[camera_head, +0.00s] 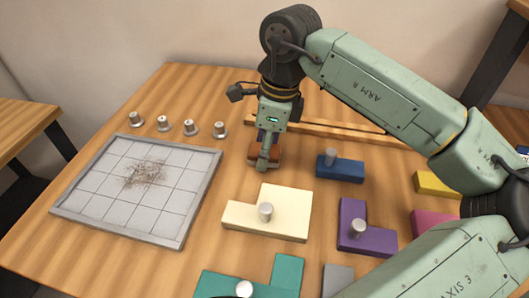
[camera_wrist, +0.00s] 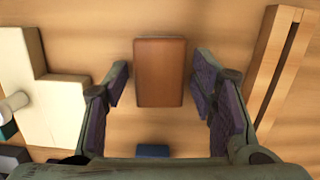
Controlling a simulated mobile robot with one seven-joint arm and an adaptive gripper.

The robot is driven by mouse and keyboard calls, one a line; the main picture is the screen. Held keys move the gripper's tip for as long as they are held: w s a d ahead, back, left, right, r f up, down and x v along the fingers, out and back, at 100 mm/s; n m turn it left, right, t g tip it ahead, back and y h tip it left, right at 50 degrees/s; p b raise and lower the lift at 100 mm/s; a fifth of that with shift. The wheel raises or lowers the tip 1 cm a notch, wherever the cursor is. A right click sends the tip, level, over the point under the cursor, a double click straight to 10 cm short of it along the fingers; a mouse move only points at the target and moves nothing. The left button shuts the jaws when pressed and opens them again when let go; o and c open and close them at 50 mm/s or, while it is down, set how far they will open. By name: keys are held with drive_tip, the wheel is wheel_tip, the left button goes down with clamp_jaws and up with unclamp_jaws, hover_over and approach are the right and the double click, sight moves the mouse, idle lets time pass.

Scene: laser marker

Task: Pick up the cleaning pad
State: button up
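The cleaning pad appears to be the reddish-brown block lying on the wooden table, centred in the wrist view (camera_wrist: 160,72). In the head view its brown edge (camera_head: 253,152) shows beside my fingers, and the rest is hidden behind them. My gripper (camera_head: 265,160) points down at the pad. In the wrist view my gripper (camera_wrist: 160,80) is open, with its purple-lined fingers on either side of the pad and a gap on both sides. I cannot tell how far the fingertips are above the table.
A grey gridded tray (camera_head: 105,198) with brown debris (camera_head: 145,173) lies left. Several metal knobs (camera_head: 163,123) stand behind it. Cream (camera_head: 285,205), blue (camera_head: 340,168), purple (camera_head: 378,238) and teal (camera_head: 288,270) knobbed blocks lie in front and right. A wooden rail (camera_head: 335,132) runs behind.

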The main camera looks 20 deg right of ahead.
drive_tip(key=c, duration=0.9)
drive_tip(key=shift+r, duration=0.1)
drive_tip(key=shift+c, duration=0.2)
wheel_tip(320, 180, up, 10)
drive_tip(key=b, duration=0.1)
drive_tip(key=shift+b, duration=0.3)
